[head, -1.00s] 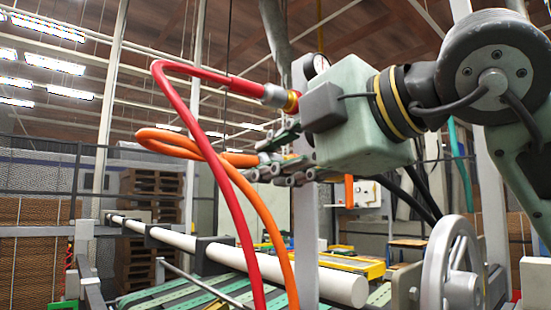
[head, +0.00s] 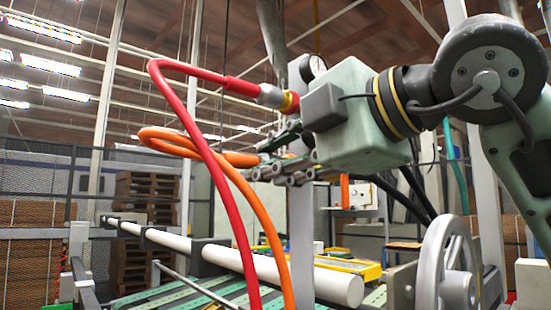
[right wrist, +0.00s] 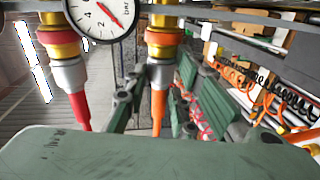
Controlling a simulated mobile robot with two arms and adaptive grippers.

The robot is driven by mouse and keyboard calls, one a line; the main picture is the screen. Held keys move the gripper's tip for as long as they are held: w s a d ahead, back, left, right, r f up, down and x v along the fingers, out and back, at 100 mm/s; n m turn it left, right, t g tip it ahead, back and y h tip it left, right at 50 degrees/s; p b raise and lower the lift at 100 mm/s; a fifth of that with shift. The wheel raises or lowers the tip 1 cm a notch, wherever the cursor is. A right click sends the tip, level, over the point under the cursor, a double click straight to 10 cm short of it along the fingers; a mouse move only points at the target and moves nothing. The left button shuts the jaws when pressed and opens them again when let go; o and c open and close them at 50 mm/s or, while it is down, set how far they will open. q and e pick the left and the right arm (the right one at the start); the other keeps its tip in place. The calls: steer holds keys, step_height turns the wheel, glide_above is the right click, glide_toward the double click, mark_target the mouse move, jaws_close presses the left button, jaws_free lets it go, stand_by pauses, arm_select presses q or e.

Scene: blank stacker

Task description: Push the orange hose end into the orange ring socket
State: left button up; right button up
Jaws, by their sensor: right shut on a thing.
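The orange hose (head: 236,182) loops up from below to my right gripper (head: 283,158). In the right wrist view the gripper's dark green fingers (right wrist: 156,100) stand on either side of the orange hose and are shut on its end. The hose's metal end (right wrist: 160,73) lines up under the orange ring socket (right wrist: 163,38), with no clear gap between them. I cannot tell how deep it sits. In the head view the orange socket is hidden behind my gripper. My left gripper is not in view.
A red hose (head: 190,73) is joined to the red ring socket (head: 289,103) beside the orange one. A pressure gauge (right wrist: 100,16) sits between the sockets. Below are a long white roller (head: 285,277) and a grey handwheel (head: 446,275).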

steer(key=shift+d+b, duration=0.1)
steer(key=shift+b, duration=0.2)
steer(key=o, duration=0.3)
steer(key=shift+r, duration=0.1)
steer(key=shift+o, duration=0.2)
steer(key=o, duration=0.4)
steer(key=shift+w, duration=0.1)
steer(key=o, duration=0.4)
steer(key=shift+d, duration=0.15)
steer(key=shift+c, duration=0.2)
steer(key=shift+c, duration=0.4)
steer(key=shift+c, duration=0.6)
